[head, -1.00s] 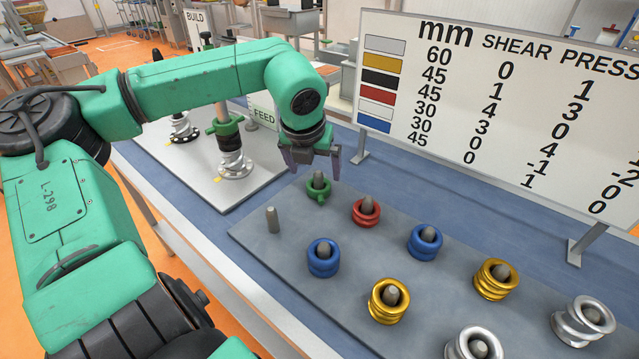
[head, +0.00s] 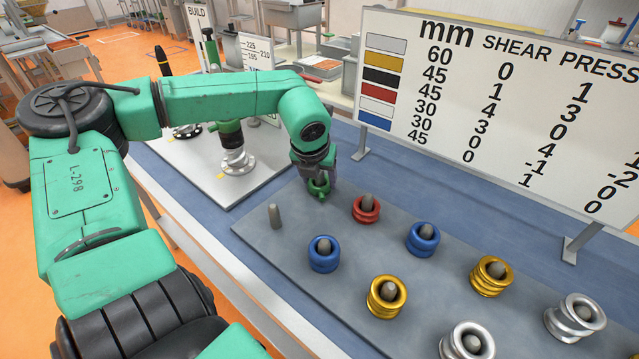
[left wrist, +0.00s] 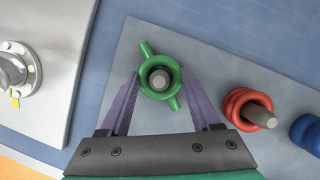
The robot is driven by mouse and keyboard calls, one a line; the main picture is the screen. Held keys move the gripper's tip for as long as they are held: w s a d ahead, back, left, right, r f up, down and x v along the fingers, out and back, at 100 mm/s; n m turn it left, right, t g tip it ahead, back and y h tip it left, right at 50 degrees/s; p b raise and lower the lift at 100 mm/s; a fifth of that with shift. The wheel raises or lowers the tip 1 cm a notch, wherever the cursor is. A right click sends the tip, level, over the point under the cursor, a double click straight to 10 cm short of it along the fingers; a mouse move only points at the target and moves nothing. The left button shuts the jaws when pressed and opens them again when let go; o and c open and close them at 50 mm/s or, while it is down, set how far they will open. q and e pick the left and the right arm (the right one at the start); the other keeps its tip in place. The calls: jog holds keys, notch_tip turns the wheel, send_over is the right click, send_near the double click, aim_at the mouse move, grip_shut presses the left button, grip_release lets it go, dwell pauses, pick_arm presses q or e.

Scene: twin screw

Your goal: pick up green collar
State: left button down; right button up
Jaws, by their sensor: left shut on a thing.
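The green collar (head: 319,188) is a ring with two small lugs. It sits around a grey peg at the far left corner of the grey board. In the left wrist view the collar (left wrist: 159,73) lies between the two purple fingers, with the peg (left wrist: 160,79) standing in its hole. My left gripper (head: 318,182) is lowered over it from above, and its fingers are shut on the collar's sides. In the left wrist view the left gripper (left wrist: 160,95) shows both fingers. My right gripper is not in view.
A red ring (head: 366,209) is close on the right. Blue rings (head: 324,254), gold rings (head: 387,297) and silver rings stand on other pegs. A bare peg (head: 274,216) stands nearby. A second board (head: 205,180) with silver post bases is at left. A sign (head: 510,110) stands behind.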

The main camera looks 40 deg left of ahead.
pick_arm(q)
jog(key=shift+r, duration=0.15)
notch_tip(320, 180, up, 20)
jog(key=b, duration=0.1)
